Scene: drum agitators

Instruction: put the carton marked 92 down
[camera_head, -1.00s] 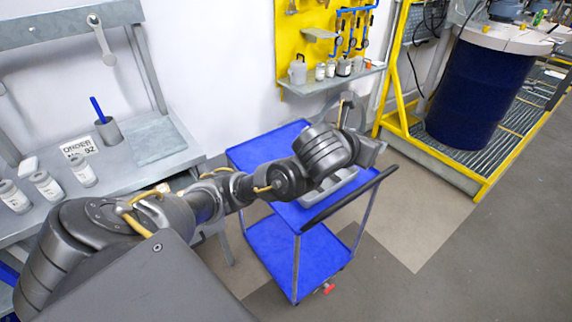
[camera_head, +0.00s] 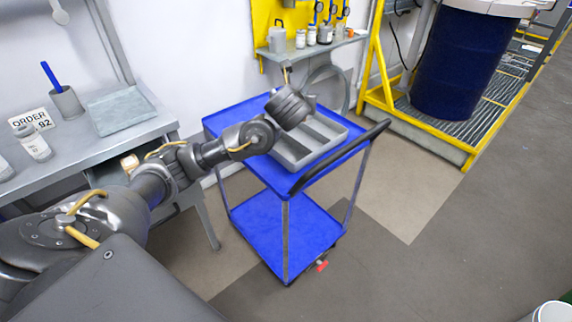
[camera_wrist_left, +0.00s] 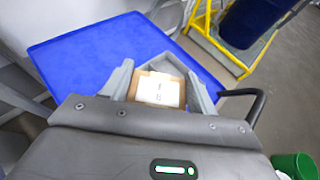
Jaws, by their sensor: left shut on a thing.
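In the left wrist view a brown carton (camera_wrist_left: 157,91) with a white label sits between the two fingers of my left gripper (camera_wrist_left: 161,82), which is shut on it. The label is too small to read. A grey divided tray (camera_head: 310,142) lies on the blue trolley's top (camera_head: 232,112). The tray's far end also shows beyond the carton in the left wrist view (camera_wrist_left: 167,62). In the head view my wrist is over the tray's back left part and hides the gripper and carton. I cannot tell whether the carton touches the tray. My right gripper is not in view.
The trolley has a black handle (camera_head: 340,158) at its right. A grey bench (camera_head: 80,155) at left bears an "ORDER 92" sign (camera_head: 32,121), bottles and a blue-handled cup (camera_head: 67,102). A blue drum (camera_head: 460,60) stands behind yellow framing.

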